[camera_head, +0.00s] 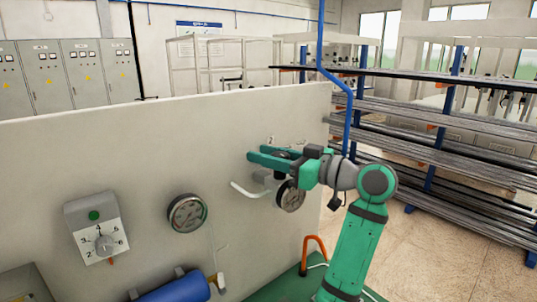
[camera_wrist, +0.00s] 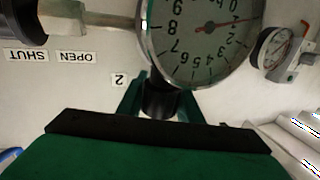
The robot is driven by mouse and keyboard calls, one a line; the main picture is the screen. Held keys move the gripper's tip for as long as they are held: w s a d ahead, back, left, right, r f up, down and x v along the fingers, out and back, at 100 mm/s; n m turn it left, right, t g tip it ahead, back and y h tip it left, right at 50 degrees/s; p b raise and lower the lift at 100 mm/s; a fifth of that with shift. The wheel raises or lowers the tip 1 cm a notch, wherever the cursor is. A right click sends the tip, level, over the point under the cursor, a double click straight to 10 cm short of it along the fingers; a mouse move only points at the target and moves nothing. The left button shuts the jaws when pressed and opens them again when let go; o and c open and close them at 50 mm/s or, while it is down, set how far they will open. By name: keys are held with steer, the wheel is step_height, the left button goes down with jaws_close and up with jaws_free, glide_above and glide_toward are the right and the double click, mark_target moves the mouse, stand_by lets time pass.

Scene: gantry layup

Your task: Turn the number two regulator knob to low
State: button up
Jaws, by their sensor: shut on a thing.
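My gripper (camera_head: 258,157) reaches to the upright panel from the right in the head view. In the wrist view its two green fingers (camera_wrist: 160,107) are on either side of a black knob (camera_wrist: 160,97), shut on it. A small label reading 2 (camera_wrist: 119,80) is next to the knob on the panel. A round gauge (camera_wrist: 200,40) with a red needle sits close to the knob and partly covers it; this gauge also shows below my gripper in the head view (camera_head: 291,197). The knob's pointer or low mark cannot be made out.
Upside-down OPEN (camera_wrist: 76,57) and SHUT (camera_wrist: 26,55) labels are beside a pipe. Another gauge (camera_wrist: 273,46) stands at right. In the head view, another gauge (camera_head: 187,213), a grey dial box (camera_head: 97,228), a blue cylinder (camera_head: 175,288) and an orange hook (camera_head: 314,244) are near.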

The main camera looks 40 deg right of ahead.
steer(key=shift+s+a+n+g+y, duration=0.15)
steer(key=shift+n+g+y, duration=0.25)
steer(key=shift+n+y, duration=0.3)
steer(key=shift+s+a+n+g+y, duration=0.15)
steer(key=shift+n+g+y, duration=0.3)
steer(key=shift+y, duration=0.45)
steer(key=o, duration=0.8)
steer(key=shift+w, duration=0.1)
steer(key=shift+c, duration=0.2)
steer(key=v, duration=1)
steer(key=shift+s+d, duration=0.3)
steer(key=shift+w, duration=0.1)
